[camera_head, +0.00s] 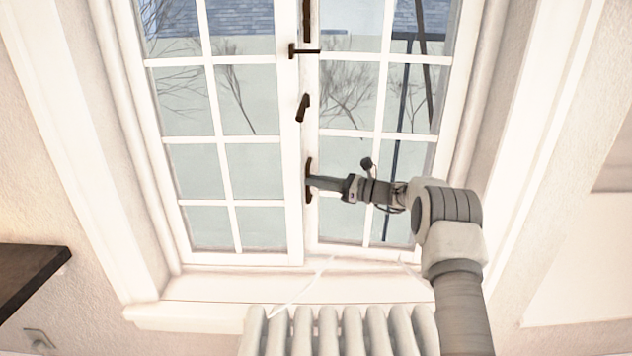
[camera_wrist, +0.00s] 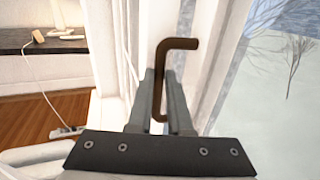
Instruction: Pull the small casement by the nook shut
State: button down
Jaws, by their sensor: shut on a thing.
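The small casement (camera_head: 360,252) is the right white-framed sash with several panes in the head view; its frame also shows in the wrist view (camera_wrist: 212,50). It looks slightly angled against the left sash (camera_head: 293,225), but I cannot tell how wide any gap is. A dark bronze pull handle (camera_wrist: 183,43) is on its left stile. My gripper (camera_head: 312,182) reaches it from the right, in front of the panes. In the wrist view my gripper's fingers (camera_wrist: 163,105) are closed around the handle's upright bar, whose upper bend shows above them.
A white radiator (camera_head: 325,333) stands below the sill (camera_head: 235,312). A dark latch (camera_head: 302,107) and bar (camera_head: 304,51) sit higher where the sashes meet. A dark shelf (camera_head: 28,275) juts out at the left.

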jog(key=shift+s+a, duration=0.1)
jog(key=shift+a, duration=0.05)
jog(key=s+g, duration=0.1)
jog(key=s+n+g+p, duration=0.1)
jog(key=s, duration=0.1)
jog(key=s+n+g, duration=0.1)
jog(key=s, duration=0.1)
jog(key=shift+s+d+f+y, duration=0.1)
jog(key=shift+s+d+y, duration=0.15)
jog(key=shift+d+y, duration=0.15)
jog(key=c, duration=0.8)
grip_release()
jog(key=shift+s, duration=0.1)
jog(key=shift+c, duration=0.2)
jog(key=shift+d, duration=0.1)
jog(key=s+d+p, duration=0.1)
jog(key=s+d, duration=0.1)
jog(key=d, duration=0.9)
jog(key=shift+d, duration=0.4)
